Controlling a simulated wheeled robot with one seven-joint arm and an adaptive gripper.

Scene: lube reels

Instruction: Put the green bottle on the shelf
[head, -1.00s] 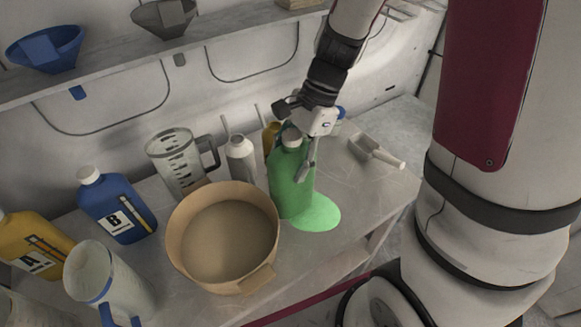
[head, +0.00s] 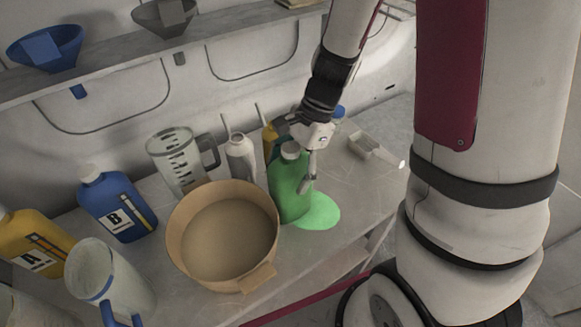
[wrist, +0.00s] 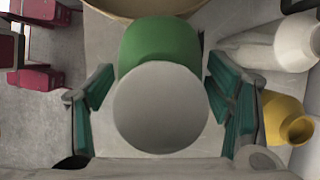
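The green bottle (head: 289,190) with a whitish cap stands upright on the workbench, right of the tan basin. My gripper (head: 300,160) is at its upper part in the head view, with one finger in front and the other mostly hidden behind. In the wrist view the round cap (wrist: 160,106) fills the space between my open fingers, with the green body (wrist: 158,42) beyond it. Narrow gaps show between the teal pads and the cap. A wall shelf (head: 115,66) runs across the upper left, above the bench.
The tan basin (head: 187,249) stands close left of the bottle. A grey-white bottle (head: 240,158), yellow bottle (wrist: 287,120) and clear jug (head: 178,165) are behind. A bright green patch (head: 318,212) lies at the bottle's base. Blue (head: 45,48) and grey (head: 165,17) funnels occupy the shelf.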

